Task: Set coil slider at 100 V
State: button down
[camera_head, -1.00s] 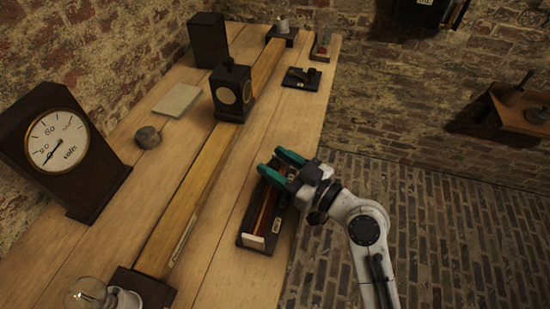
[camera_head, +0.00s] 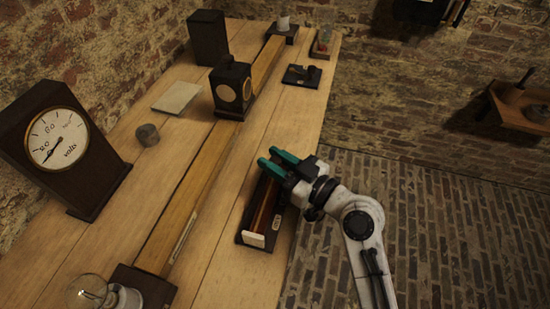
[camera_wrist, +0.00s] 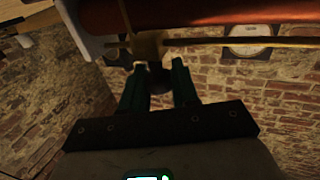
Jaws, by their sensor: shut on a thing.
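The coil (camera_head: 263,209) is a reddish-brown winding in a dark wooden frame near the table's right edge, with a pale label at its near end. My gripper (camera_head: 277,159), with teal fingers, is at the coil's far end. In the wrist view, my gripper (camera_wrist: 158,75) is shut on the dark knob of the coil slider (camera_wrist: 150,50), a brass piece on a thin rod beside the red coil (camera_wrist: 200,14). The voltmeter (camera_head: 60,143) stands at left; its needle points to the lower left of the dial. The exact reading is too small to tell.
A long wooden bar (camera_head: 200,190) runs along the table, with a dark boxed instrument (camera_head: 232,90) over it. A glass bulb (camera_head: 86,292) stands at the near end. A small switch (camera_head: 302,75) lies beyond the coil. Bare tabletop separates bar and coil.

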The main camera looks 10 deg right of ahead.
jog(key=shift+w+r, duration=0.1)
jog(key=shift+r, duration=0.25)
jog(key=s+a, duration=0.1)
jog(key=s, duration=0.2)
jog(key=s+a, duration=0.1)
jog(key=s, duration=0.2)
jog(key=s+a, duration=0.1)
jog(key=s, duration=0.1)
jog(key=shift+s+a+r, duration=0.1)
jog(key=shift+s+a, duration=0.2)
jog(key=shift+s, duration=0.1)
jog(key=c, duration=1)
grip_release()
jog(key=shift+o, duration=0.5)
jog(key=shift+f, duration=0.2)
